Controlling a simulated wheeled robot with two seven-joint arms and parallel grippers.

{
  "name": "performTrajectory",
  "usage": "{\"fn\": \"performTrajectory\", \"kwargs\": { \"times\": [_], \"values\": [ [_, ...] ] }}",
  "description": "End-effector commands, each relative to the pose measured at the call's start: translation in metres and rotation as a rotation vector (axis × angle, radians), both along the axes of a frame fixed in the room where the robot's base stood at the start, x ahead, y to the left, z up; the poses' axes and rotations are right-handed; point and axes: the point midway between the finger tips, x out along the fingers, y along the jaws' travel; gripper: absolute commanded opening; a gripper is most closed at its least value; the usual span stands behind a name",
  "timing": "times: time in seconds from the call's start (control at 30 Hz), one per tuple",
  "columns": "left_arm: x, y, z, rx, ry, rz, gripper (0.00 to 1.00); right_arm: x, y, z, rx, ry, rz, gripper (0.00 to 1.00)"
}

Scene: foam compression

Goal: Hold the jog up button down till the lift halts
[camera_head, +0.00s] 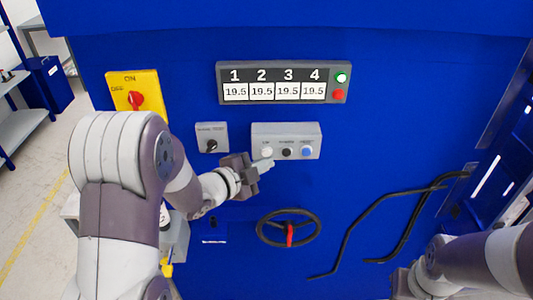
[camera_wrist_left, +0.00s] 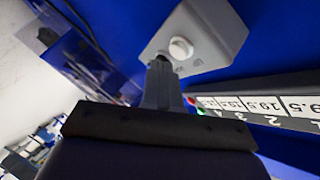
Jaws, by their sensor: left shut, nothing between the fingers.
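A grey button box (camera_head: 297,130) on the blue panel carries a white button (camera_head: 267,152) at its left, a dark button (camera_head: 286,152) in the middle and a blue button (camera_head: 307,152) at its right. The label above the white one seems to read UP. My left gripper (camera_head: 265,164) is shut and empty, its tips just below the white button. In the left wrist view the closed fingertips (camera_wrist_left: 160,66) lie by the lower edge of the white button (camera_wrist_left: 181,48); I cannot tell whether they touch it. My right gripper (camera_head: 402,284) is partly seen at the bottom right, its fingers unclear.
A display (camera_head: 275,91) above shows 19.5 under 1, 2, 3 and 4, beside a green light (camera_head: 341,77) and a red one (camera_head: 338,94). A yellow switch plate (camera_head: 148,82), a small selector box (camera_head: 212,131), a handwheel (camera_head: 268,218) and black cables (camera_head: 375,204) surround the box.

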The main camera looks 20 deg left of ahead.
Motion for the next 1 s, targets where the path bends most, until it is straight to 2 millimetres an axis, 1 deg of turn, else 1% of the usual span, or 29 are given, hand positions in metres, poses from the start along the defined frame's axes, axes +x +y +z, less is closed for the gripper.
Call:
{"fn": "performTrajectory", "kwargs": {
  "times": [0.23, 1.0],
  "values": [
    [0.007, 0.002, 0.0, 0.0, 0.0, 0.0, 0.0, 0.0, 0.0, -0.003, 0.0, 0.0, 0.0, 0.0],
    [0.012, 0.004, 0.0, 0.0, 0.0, 0.0, 0.0, 0.0, 0.0, -0.004, 0.0, 0.0, 0.0, 0.0]
  ]
}}
